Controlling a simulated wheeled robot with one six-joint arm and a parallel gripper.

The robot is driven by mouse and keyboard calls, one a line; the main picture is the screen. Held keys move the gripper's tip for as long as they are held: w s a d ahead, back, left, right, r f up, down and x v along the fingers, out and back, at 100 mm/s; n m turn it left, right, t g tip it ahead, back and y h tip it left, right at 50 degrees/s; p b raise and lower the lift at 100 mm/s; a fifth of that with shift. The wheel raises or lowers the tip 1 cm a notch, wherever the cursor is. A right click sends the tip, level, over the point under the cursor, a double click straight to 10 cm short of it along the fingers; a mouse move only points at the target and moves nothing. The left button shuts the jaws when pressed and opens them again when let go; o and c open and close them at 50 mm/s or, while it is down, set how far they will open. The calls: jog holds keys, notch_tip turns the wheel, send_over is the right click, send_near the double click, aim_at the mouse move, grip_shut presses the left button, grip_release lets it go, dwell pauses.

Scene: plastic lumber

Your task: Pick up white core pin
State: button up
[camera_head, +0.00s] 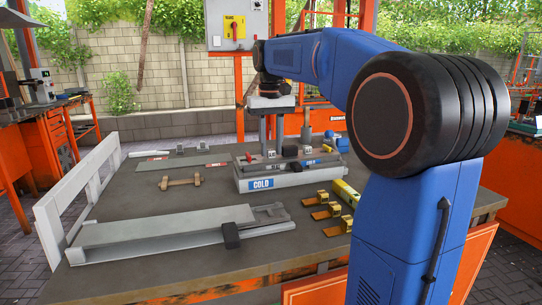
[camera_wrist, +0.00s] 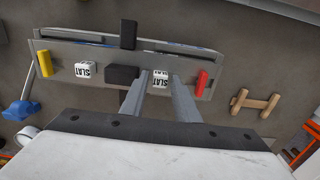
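My gripper (camera_head: 271,144) points down over the grey mould marked COLD (camera_head: 283,181) on the bench. In the wrist view its two fingers (camera_wrist: 160,80) are apart. Between their tips appears a small white block lettered SLAT (camera_wrist: 160,82); I cannot tell whether they touch it. A second white SLAT block (camera_wrist: 86,71) sits on the same mould further left. No label reads core pin, so I cannot tell surely which white piece is the pin. A black block (camera_wrist: 122,75) stands between the white ones, with a red piece (camera_wrist: 202,82) and a yellow piece (camera_wrist: 45,63) at the ends.
A wooden handle piece (camera_head: 181,183) lies left of the mould. A long grey open mould (camera_head: 160,233) lies in front. Brass-coloured clamps (camera_head: 321,212) and a yellow level (camera_head: 346,192) lie at the right.

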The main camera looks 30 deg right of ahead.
grip_shut()
